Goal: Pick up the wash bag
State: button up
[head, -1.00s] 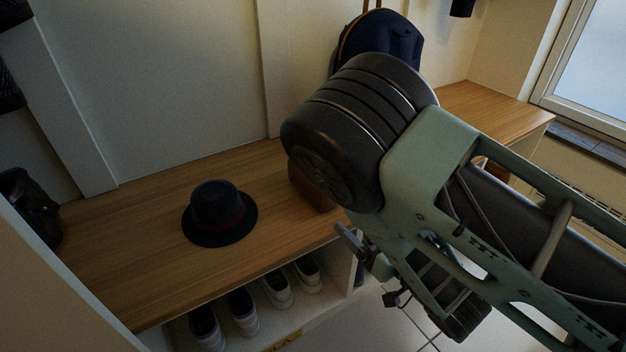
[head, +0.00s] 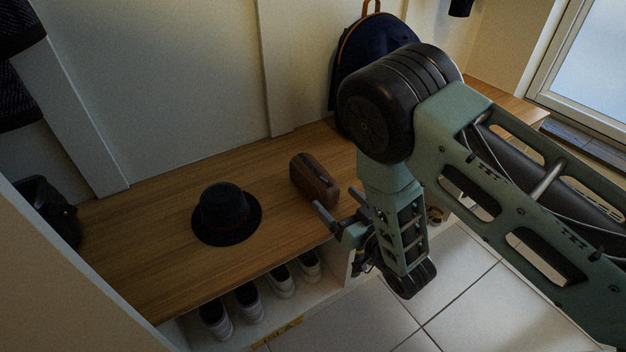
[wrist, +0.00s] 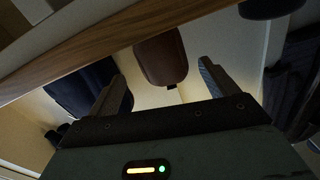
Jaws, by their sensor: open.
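The wash bag (head: 315,181) is a brown, rounded, box-like bag lying on the wooden bench top. It is to the right of a dark hat (head: 226,214). In the wrist view the wash bag (wrist: 161,58) shows ahead, between the two fingers in the picture. My gripper (head: 338,204) is open and empty, at the bench's front edge, just in front of the bag and apart from it. Its fingers also show in the wrist view (wrist: 163,78). No part of the bag is hidden by the fingers in the head view.
The wooden bench (head: 130,270) has free room around the hat. A dark blue backpack (head: 372,45) is against the wall behind my arm. Several shoes (head: 247,302) stand in cubbies below the bench edge. A dark bag (head: 48,208) sits at the far left.

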aim_at(323, 188)
jog(key=shift+b+x, duration=1)
jog(key=shift+x, duration=2.05)
jog(key=shift+s+a, duration=0.1)
jog(key=shift+a, duration=0.05)
jog(key=c, duration=1.1)
